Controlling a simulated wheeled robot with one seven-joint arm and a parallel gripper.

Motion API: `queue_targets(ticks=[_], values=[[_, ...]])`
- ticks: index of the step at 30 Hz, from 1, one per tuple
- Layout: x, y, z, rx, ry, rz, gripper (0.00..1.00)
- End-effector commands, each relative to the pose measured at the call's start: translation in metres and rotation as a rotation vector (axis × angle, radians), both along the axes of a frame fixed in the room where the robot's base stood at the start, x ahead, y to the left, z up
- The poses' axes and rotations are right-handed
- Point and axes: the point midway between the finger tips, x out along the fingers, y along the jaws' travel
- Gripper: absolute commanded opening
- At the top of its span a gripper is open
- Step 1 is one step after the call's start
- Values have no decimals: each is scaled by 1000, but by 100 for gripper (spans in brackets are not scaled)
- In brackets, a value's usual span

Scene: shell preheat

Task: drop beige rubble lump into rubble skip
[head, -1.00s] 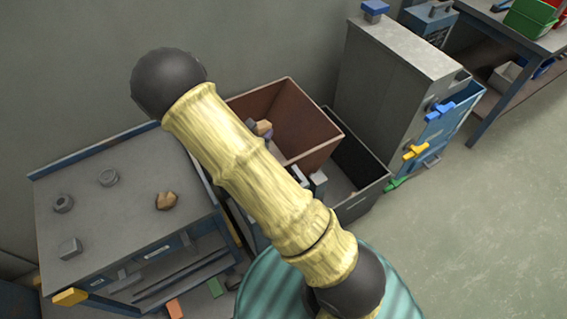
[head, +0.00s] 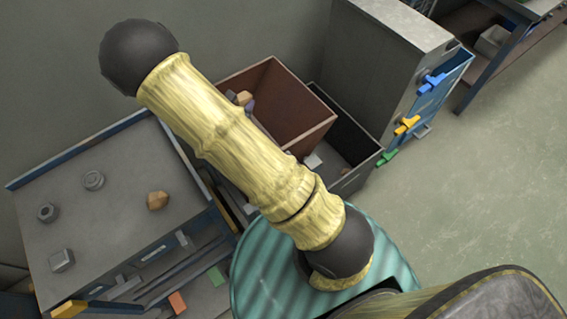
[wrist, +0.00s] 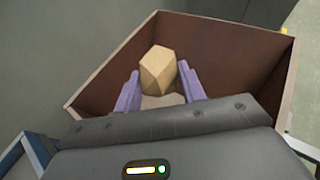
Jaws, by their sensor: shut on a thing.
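A beige faceted lump (wrist: 158,69) sits between the two purple fingers of my gripper (wrist: 159,72) in the wrist view. The fingers are shut on it. A brown open-topped box, the rubble skip (wrist: 225,45), spreads around and behind the lump, which appears over its opening. In the head view the skip (head: 305,128) stands against the wall, and the lump (head: 243,98) shows at its left part, beside a bit of purple finger. My yellow arm hides most of the gripper and the skip's left side there. A paler patch below the lump in the wrist view is unclear.
A grey workbench (head: 105,225) at the left carries another tan lump (head: 157,200) and several grey metal pieces. A dark bin (head: 350,135) adjoins the skip. A tall grey cabinet (head: 385,60) with coloured handles stands to the right. Floor at the right is clear.

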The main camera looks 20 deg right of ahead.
Motion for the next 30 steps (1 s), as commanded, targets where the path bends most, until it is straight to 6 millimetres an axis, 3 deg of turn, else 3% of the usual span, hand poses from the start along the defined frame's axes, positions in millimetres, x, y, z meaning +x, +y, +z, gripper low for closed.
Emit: queue_targets(ticks=[7, 19, 30], values=[[0, 0, -12, -1, 0, 0, 16], [0, 0, -55, -1, -1, 0, 16], [0, -1, -60, -1, -1, -2, 16]])
